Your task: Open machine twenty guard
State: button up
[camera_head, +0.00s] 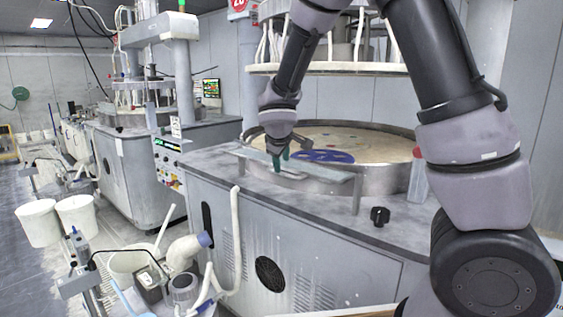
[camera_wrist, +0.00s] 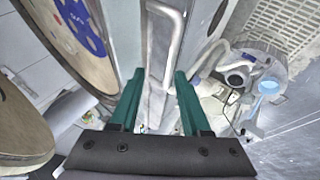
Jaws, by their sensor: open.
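The guard (camera_head: 322,179) is a grey panel along the front of the round platen (camera_head: 375,147) on the machine with a red number sign (camera_head: 240,5), partly cut off. My gripper (camera_head: 280,162) is at the guard's left part in the head view. My wrist hides part of the guard's left end.
A black knob (camera_head: 380,216) stands on the worktop right of the guard. White hoses, a pipe and buckets (camera_head: 76,215) crowd the floor at left. A white hose (camera_head: 236,240) hangs down the cabinet front. A control panel (camera_head: 168,162) is at the machine's left.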

jog(key=v, duration=1)
jog(key=shift+s+r, duration=0.3)
